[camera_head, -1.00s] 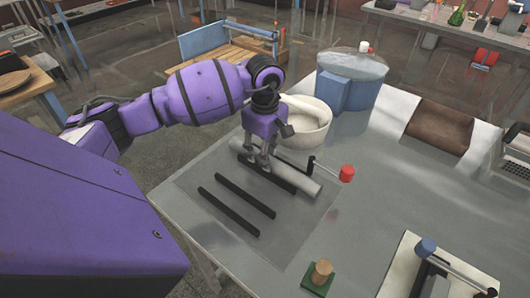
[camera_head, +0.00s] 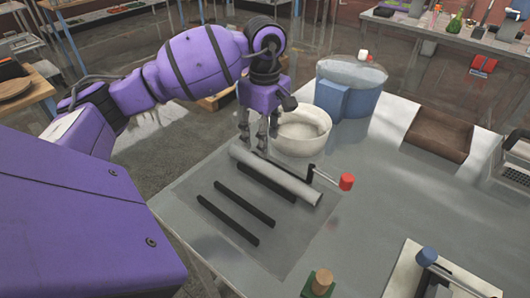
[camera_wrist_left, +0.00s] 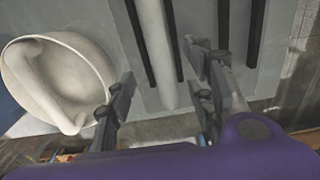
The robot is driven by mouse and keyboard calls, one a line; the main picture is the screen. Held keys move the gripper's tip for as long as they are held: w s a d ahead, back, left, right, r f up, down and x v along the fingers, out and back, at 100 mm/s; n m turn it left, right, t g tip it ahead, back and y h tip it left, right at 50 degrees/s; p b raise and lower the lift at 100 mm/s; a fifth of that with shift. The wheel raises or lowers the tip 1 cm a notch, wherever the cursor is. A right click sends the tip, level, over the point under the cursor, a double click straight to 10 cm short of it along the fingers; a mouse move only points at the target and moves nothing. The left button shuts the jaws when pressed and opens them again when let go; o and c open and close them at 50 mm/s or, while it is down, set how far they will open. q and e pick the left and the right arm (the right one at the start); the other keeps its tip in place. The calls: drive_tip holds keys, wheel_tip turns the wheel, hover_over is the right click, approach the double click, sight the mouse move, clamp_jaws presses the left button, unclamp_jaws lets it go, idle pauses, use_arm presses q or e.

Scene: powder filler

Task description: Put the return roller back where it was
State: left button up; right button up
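In the left wrist view the roller (camera_wrist_left: 155,50) lies between two black bars. My left gripper (camera_head: 260,149) is above the roller's far-left end. In the left wrist view the gripper (camera_wrist_left: 165,80) is open, one finger on each side of the roller, and nothing is held. My right gripper is not in view.
A crank with a red knob (camera_head: 346,182) stands at the roller's right. A white bowl (camera_head: 300,135) stands close behind the gripper, with a blue tank (camera_head: 365,85) beyond. More black bars (camera_head: 228,219) lie nearer. A wooden knob (camera_head: 322,279) stands at the front.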

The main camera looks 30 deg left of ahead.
use_arm(q)
wheel_tip(320, 180, up, 3)
drive_tip(key=shift+r, duration=0.2)
idle(0.7)
